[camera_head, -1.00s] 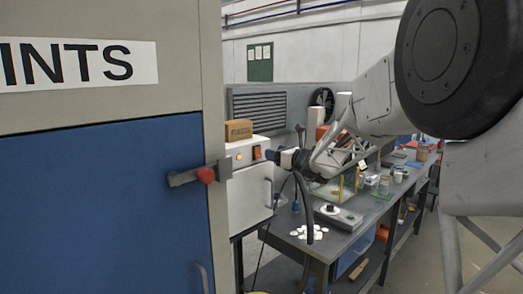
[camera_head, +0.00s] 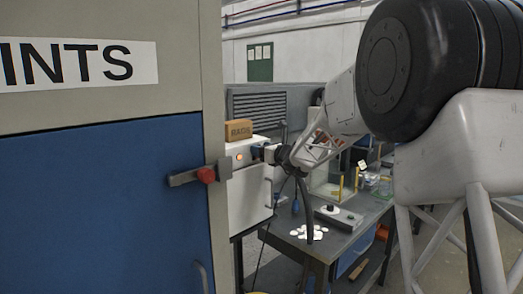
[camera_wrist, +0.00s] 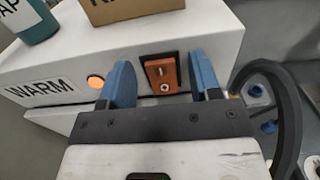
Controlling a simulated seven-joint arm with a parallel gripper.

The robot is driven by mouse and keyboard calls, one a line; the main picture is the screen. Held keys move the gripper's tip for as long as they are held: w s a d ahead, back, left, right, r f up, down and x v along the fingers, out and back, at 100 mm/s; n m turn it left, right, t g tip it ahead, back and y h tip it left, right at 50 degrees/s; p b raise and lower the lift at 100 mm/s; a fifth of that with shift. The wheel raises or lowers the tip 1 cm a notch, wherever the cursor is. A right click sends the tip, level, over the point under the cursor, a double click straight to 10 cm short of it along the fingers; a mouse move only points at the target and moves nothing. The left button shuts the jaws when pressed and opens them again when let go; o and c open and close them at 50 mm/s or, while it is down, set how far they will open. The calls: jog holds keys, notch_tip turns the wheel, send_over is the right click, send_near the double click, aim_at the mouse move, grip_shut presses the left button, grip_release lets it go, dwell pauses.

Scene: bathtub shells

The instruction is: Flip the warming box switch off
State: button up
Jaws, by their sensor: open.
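The white warming box (camera_head: 246,195) stands just right of the blue cabinet in the head view. In the wrist view its white front (camera_wrist: 50,65) carries a "WARM" label (camera_wrist: 40,90), a round orange lamp (camera_wrist: 96,82) that looks lit, and an orange-red rocker switch (camera_wrist: 162,74) in a dark frame. My gripper (camera_wrist: 165,82) is open, with its two blue fingers on either side of the switch in the picture. I cannot tell whether a finger touches the switch. In the head view my gripper (camera_head: 264,153) is at the box front and hides the switch.
A cardboard-coloured box (camera_head: 239,130) sits on the warming box. A cabinet handle with a red knob (camera_head: 206,174) sticks out at left. The grey bench (camera_head: 340,240) holds a small scale, white discs and a glass tank. A black cable curves at right in the wrist view.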

jog(key=shift+c, duration=0.3)
jog(key=c, duration=0.9)
jog(key=shift+o, duration=0.2)
jog(key=shift+s+d+f+t+y, duration=0.1)
jog(key=shift+f+t+y, duration=0.05)
jog(key=shift+t+y, duration=0.45)
jog(key=shift+s+f+t+y, duration=0.1)
jog(key=shift+t+y, duration=0.5)
jog(key=o, duration=0.9)
